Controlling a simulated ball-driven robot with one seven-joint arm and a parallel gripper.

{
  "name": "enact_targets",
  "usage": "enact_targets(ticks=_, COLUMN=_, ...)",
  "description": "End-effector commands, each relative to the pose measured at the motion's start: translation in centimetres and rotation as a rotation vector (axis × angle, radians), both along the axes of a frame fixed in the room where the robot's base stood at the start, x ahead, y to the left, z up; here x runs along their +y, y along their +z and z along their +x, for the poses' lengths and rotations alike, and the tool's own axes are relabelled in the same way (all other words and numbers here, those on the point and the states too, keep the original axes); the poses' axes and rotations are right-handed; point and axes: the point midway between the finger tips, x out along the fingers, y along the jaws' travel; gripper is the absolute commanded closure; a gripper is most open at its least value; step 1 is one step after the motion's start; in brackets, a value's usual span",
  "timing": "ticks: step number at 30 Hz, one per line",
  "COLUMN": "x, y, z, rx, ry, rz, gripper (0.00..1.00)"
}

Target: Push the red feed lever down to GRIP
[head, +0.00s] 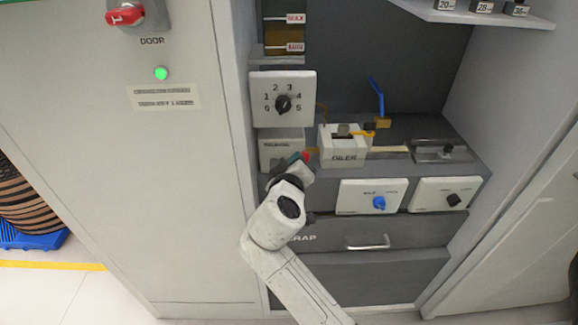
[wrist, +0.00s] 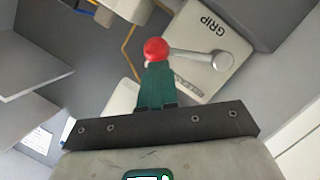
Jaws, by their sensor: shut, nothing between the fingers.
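The red knob (wrist: 155,50) of the feed lever shows in the wrist view, at the end of a pale metal arm (wrist: 195,55) running to a round pivot. The lever sits on a light plate (wrist: 205,82) with the word GRIP printed near the pivot. In the head view the red knob (head: 308,156) shows small beside my gripper. My gripper (wrist: 156,68) is shut, with green fingers and nothing between them. Its fingertips are right at the knob; I cannot tell if they touch. My wrist hides part of the lever box (head: 281,142) in the head view.
The OILER box (head: 343,155) stands just right of the lever. A numbered dial (head: 283,104) is above it. Below are a blue knob (head: 379,203), a black knob (head: 454,200) and a scrap drawer (head: 410,236). A cabinet wall (head: 195,200) stands on the left.

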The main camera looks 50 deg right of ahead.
Motion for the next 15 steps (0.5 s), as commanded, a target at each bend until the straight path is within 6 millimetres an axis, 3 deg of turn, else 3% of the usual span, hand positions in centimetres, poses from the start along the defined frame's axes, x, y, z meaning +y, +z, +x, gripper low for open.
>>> enact_targets(ticks=15, x=-1.1, y=-2.7, z=-1.4, rx=-0.293, ry=-0.002, rz=0.228, gripper=1.00)
